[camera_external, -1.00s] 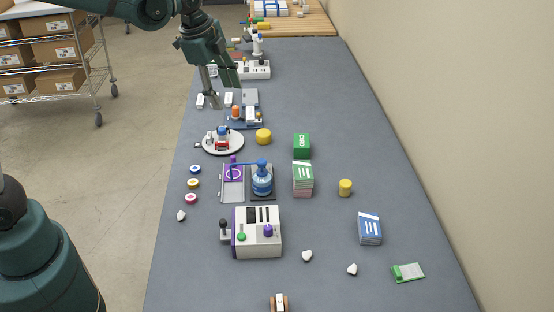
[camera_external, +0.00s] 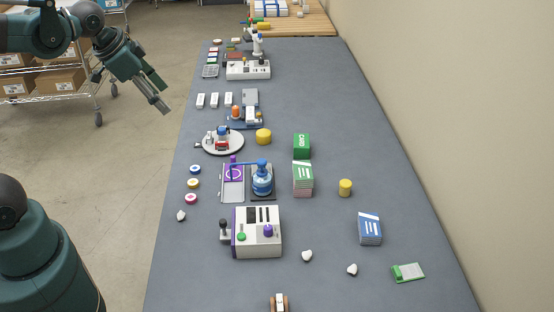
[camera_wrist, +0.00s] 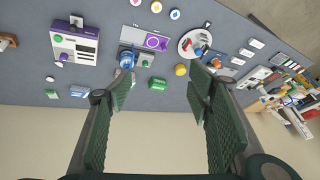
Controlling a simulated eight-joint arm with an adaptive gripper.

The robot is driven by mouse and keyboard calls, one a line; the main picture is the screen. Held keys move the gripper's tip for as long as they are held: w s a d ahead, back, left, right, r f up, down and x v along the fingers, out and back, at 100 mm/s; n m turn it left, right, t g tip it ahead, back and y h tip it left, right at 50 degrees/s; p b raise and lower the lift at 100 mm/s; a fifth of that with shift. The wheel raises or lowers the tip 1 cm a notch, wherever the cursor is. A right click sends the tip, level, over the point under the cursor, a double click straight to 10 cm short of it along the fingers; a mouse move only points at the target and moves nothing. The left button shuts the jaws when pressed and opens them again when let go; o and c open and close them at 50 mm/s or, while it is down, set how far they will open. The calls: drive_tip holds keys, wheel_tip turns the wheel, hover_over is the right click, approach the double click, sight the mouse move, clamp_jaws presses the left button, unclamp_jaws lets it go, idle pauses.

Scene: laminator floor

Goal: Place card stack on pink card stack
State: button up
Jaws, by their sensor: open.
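A stack of cards with a green and white striped top and pinkish lower sides (camera_external: 303,180) stands right of the blue-domed press. A blue and white card stack (camera_external: 370,229) lies at the right front of the table; it also shows in the wrist view (camera_wrist: 79,91). A green box marked with white letters (camera_external: 302,146) is behind the green-topped stack. My gripper (camera_external: 162,106) is open and empty, up at the left beyond the table's left edge, far from the stacks. Its spread fingers (camera_wrist: 160,85) frame the wrist view.
A white machine with knobs (camera_external: 257,232), a blue press (camera_external: 262,179), a round white tray (camera_external: 222,142) and a yellow pot (camera_external: 263,136) stand along the left and middle. A yellow cylinder (camera_external: 345,187) is right of the stacks. The table's right strip is mostly clear.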

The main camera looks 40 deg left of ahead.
drive_tip(key=s+a+f+n+t, duration=0.1)
drive_tip(key=s+a+f+n, duration=0.1)
drive_tip(key=s+n, duration=0.3)
drive_tip(key=shift+s+a+f, duration=0.4)
drive_tip(key=shift+s+a, duration=0.2)
drive_tip(key=shift+s, duration=0.65)
drive_tip(key=shift+f, duration=0.15)
